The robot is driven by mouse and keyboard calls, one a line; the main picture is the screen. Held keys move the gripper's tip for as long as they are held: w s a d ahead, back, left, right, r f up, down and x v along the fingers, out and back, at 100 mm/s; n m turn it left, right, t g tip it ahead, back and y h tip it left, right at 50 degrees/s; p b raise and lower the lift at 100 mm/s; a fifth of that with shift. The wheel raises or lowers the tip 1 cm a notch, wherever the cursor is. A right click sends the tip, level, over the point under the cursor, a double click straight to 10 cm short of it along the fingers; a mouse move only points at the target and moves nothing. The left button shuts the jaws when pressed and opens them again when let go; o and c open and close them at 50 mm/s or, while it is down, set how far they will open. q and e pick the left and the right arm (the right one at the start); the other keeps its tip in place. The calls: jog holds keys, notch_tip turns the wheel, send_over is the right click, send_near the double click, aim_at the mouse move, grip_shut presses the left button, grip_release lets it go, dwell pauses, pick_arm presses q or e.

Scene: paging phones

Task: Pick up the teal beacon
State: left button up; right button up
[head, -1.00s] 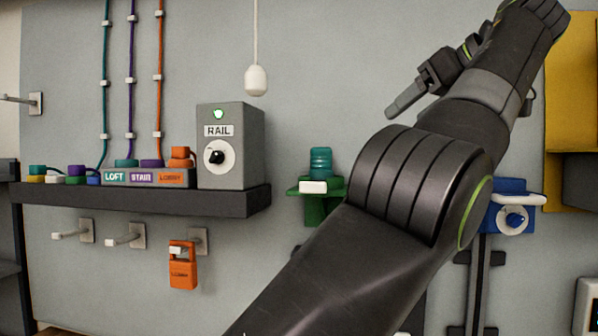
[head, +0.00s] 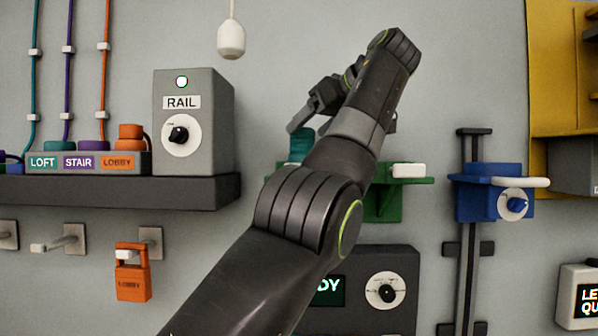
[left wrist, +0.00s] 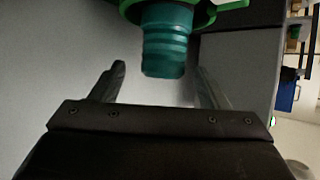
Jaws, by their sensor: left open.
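The teal beacon (head: 301,144) is a ribbed cylinder at the green bracket (head: 382,204) on the wall. In the head view it is partly hidden by my left arm. My left gripper (head: 300,121) is open, just above and beside it in the picture. In the left wrist view the teal beacon (left wrist: 165,45) shows between and a little beyond the spread fingers of the left gripper (left wrist: 160,82). It is against the green bracket (left wrist: 228,8) there. The fingers appear apart from the beacon. My right gripper is not in view.
A dark shelf (head: 110,192) holds the grey RAIL box (head: 205,110). An orange LOBBY tag (head: 132,282) hangs on a peg. A blue bracket (head: 478,203) is on a rail at right. A white pull (head: 231,38) hangs above. A dark panel with a dial (head: 405,265) is below.

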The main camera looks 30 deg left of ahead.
aim_at(297, 138)
pick_arm(q)
jog(key=shift+a+f, duration=0.15)
jog(key=shift+a, duration=0.1)
jog(key=shift+d, duration=0.1)
jog(key=shift+s, duration=0.1)
jog(key=b+x, duration=0.1)
jog(key=x, duration=0.4)
jog(key=shift+a, duration=0.25)
jog(key=shift+d, duration=0.25)
jog(key=shift+s+d, duration=0.1)
jog(key=shift+d, duration=0.05)
jog(key=c, duration=1.2)
jog(key=shift+c, duration=0.9)
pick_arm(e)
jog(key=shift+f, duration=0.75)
